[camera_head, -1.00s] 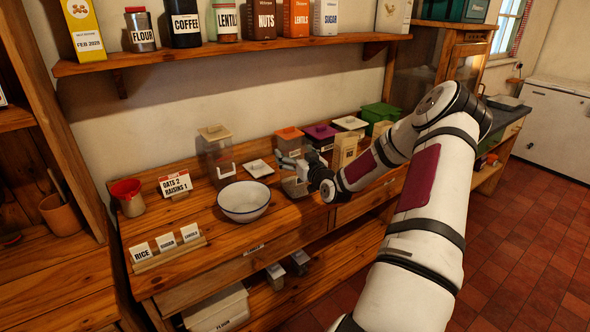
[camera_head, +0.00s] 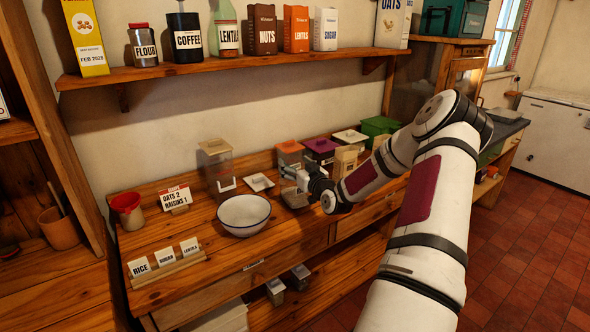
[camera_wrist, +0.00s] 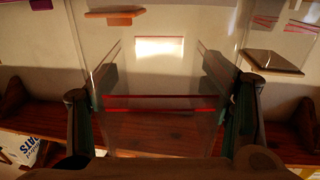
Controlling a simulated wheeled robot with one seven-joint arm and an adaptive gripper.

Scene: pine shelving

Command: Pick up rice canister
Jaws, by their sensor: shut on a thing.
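My gripper (camera_head: 290,173) is at the counter's middle, beside the canister with the orange lid (camera_head: 289,148). It is shut on a clear, see-through canister, whose wall (camera_wrist: 160,80) fills the space between the fingers in the wrist view. A pale panel and a red line show on or through the clear wall. I cannot read a label on it. In the head view my gripper largely hides this canister. A small card reading RICE (camera_head: 139,267) stands in a wooden holder at the front left.
A white bowl (camera_head: 244,215) stands left of my gripper, with a flat white lid (camera_head: 259,183) behind it. A clear canister with a tan lid (camera_head: 216,165) stands at the back. Purple-lidded (camera_head: 320,148) and green (camera_head: 380,127) containers stand to the right. A shelf (camera_head: 230,66) runs above.

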